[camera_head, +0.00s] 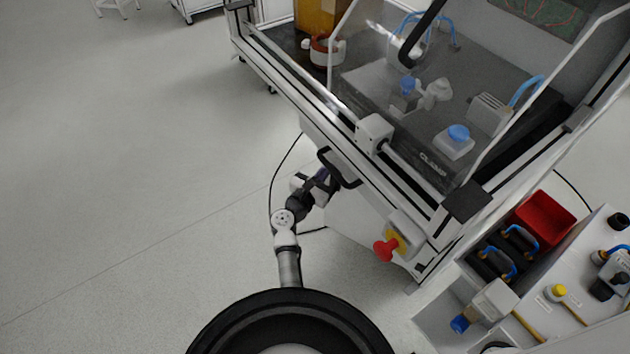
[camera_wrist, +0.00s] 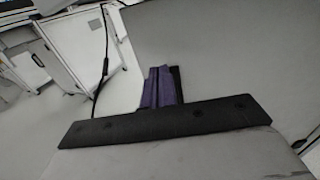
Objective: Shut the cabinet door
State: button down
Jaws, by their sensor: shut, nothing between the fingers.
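A pale panel (camera_head: 362,228) under the workbench front in the head view looks like part of the cabinet; I cannot tell for sure whether it is the door or how far open it stands. My gripper (camera_head: 322,176) is beside the bench's front edge, close to a black handle-like loop (camera_head: 343,168); whether they touch is unclear. In the wrist view my gripper's purple fingers (camera_wrist: 161,88) are together with nothing between them. A plain grey surface (camera_wrist: 230,60) lies beyond them at right, too featureless to identify.
The workbench (camera_head: 345,118) carries a clear-screened test rig. A red emergency button (camera_head: 385,249) sticks out from its front. A side table with a red bin (camera_head: 545,219) stands at right. A black cable (camera_head: 277,170) hangs to the floor. Floor at left is clear. A white cabinet (camera_wrist: 75,45) shows in the wrist view.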

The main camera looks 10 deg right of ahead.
jog(key=shift+x, duration=1.45)
